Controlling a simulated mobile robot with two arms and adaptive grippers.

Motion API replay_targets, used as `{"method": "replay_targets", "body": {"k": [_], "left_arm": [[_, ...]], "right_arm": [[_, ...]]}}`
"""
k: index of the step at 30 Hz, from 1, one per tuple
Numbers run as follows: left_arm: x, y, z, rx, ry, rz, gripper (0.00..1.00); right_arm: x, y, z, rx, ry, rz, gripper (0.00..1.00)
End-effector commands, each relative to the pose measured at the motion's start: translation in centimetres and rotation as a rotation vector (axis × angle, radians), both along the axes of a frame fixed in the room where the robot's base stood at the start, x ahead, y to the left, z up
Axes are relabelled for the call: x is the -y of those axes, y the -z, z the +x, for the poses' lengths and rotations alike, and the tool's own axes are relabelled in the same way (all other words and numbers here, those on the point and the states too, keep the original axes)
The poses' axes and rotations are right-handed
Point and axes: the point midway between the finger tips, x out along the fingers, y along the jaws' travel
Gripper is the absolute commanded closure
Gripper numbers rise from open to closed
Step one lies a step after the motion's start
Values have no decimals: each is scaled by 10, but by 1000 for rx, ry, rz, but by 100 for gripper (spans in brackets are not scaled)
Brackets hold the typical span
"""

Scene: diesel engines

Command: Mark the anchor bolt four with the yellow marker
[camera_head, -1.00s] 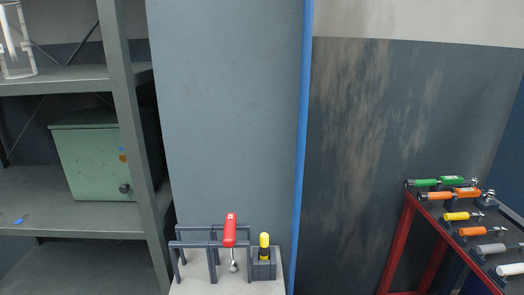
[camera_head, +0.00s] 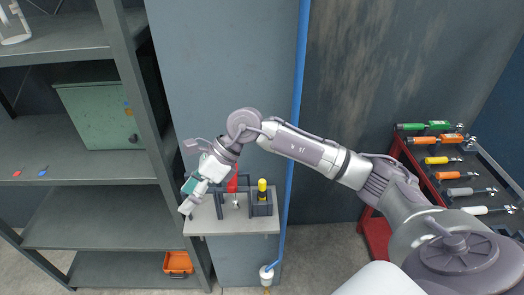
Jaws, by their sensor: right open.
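The yellow marker (camera_head: 262,188) stands upright, yellow end up, in a dark holder (camera_head: 262,207) on a small light-grey table. My right arm reaches in from the lower right. My right gripper (camera_head: 187,207) is open, left of the marker and apart from it, over the left edge of the table. The gripper points down and to the left. My left gripper is out of view. I cannot make out anchor bolt four in this view.
A red-handled tool (camera_head: 232,184) sits in a dark rack beside the marker, partly behind my gripper. A grey shelf unit (camera_head: 95,200) stands close on the left. A red cart (camera_head: 377,222) with several coloured tools is at the right. A blue pipe (camera_head: 290,180) runs behind the table.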

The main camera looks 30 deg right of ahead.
Motion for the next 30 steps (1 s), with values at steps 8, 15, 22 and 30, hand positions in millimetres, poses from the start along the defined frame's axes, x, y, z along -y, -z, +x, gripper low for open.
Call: {"method": "replay_targets", "body": {"k": [8, 15, 22, 30], "left_arm": [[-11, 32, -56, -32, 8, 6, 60], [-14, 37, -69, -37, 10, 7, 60], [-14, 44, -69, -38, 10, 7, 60], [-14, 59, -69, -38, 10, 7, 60]], "right_arm": [[168, -4, 18, -69, 18, -646, 29], [208, -14, 13, -120, 41, -781, 29], [208, -3, 13, -120, 40, -779, 29], [207, 22, 13, -120, 40, -777, 29]]}}
